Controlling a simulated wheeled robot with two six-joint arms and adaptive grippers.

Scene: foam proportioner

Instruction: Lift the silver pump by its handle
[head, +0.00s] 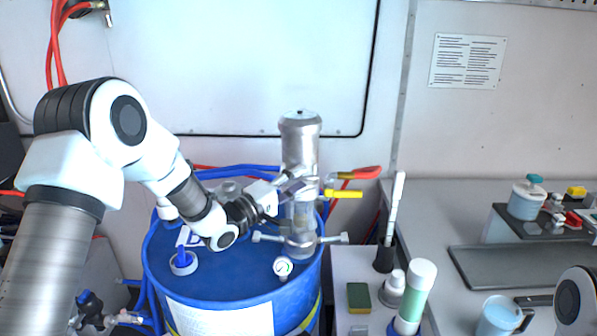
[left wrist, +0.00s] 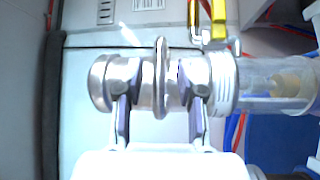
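The silver pump (head: 300,150) stands upright on top of the blue drum (head: 230,285), with a cross-bar and a small gauge at its lower part. My left gripper (head: 291,186) comes in from the left and is at the pump's middle. In the left wrist view, the pump lies sideways, and a thin ring-shaped handle (left wrist: 161,78) shows edge-on. The two fingers of my left gripper (left wrist: 160,80) are spread on either side of this ring, with visible gaps between them and it. Whether the fingertips touch the pump body cannot be told. My right gripper is out of view.
A yellow-handled valve (head: 343,193) and a red handle sit just right of the pump. A white brush in a black holder (head: 384,258), a green-white bottle (head: 415,290) and a sponge (head: 359,297) stand right of the drum. A wall panel is close behind.

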